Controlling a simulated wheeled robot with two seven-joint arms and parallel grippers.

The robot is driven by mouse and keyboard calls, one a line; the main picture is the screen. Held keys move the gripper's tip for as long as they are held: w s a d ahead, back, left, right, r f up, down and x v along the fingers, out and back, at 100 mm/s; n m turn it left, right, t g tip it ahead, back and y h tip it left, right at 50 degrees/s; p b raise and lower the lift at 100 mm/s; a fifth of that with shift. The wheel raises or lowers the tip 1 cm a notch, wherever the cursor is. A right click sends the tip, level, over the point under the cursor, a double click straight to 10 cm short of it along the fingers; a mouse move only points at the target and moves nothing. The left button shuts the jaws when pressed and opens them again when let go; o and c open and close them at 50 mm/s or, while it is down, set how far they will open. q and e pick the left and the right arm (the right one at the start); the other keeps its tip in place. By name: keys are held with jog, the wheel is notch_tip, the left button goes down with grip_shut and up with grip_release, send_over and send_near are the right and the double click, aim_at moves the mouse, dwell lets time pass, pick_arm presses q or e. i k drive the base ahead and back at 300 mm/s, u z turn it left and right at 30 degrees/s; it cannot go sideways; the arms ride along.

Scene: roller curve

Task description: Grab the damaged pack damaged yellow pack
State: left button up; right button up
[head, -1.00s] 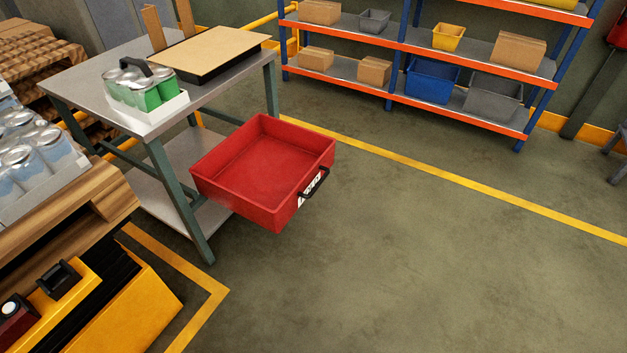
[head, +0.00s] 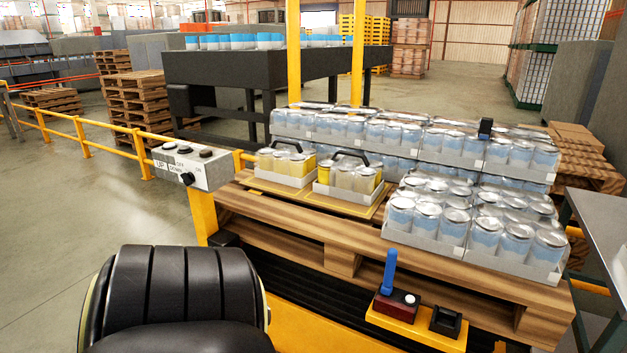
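Two packs of yellow cans with black handles sit in white trays on flat yellow-brown sheets on a wooden pallet. The left yellow pack (head: 286,162) is slightly farther back. The right yellow pack (head: 347,178) is beside it, near the pallet's middle. Both look upright under clear wrap. I cannot tell from here which one is damaged. Neither of my grippers shows in the head view.
Blue-white can packs (head: 478,222) fill the right and back of the wooden pallet (head: 300,246). A grey control box (head: 194,165) stands at left. A blue lever (head: 389,272) rises in front. A grey table (head: 601,230) is at right. Open floor (head: 60,220) lies left.

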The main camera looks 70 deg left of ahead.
aim_at(351, 178)
jog(key=u, duration=2)
